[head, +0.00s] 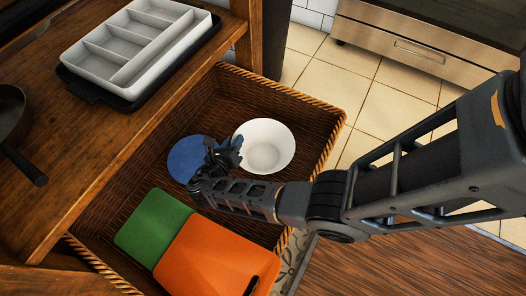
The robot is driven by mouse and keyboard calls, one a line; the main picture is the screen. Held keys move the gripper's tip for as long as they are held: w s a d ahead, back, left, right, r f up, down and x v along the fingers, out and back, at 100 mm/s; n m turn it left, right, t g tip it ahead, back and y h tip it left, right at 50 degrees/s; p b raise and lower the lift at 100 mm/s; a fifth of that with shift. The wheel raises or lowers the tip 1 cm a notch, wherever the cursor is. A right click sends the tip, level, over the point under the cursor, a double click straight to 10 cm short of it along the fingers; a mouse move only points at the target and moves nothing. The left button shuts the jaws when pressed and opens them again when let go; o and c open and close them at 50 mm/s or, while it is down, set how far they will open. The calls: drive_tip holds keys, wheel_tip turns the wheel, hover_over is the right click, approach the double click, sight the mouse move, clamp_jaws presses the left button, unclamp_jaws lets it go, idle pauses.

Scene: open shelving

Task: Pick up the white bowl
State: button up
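The white bowl (265,147) stands upright in a brown wicker basket (318,112), toward its back right. It looks empty. My arm reaches in from the right, and my gripper (226,150) is low in the basket at the bowl's left edge. The gripper overlaps the bowl's left rim in the picture; I cannot tell whether it touches it. The fingers are dark and partly hidden by the wrist, so their opening is unclear.
A blue round plate (186,158) lies left of the bowl, partly behind my gripper. A green board (154,229) and an orange board (217,262) lie at the basket's front. A wooden shelf (75,140) at left holds a white divided tray (137,43) and a dark pan (12,118).

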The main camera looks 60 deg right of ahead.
clamp_jaws()
idle(1.2)
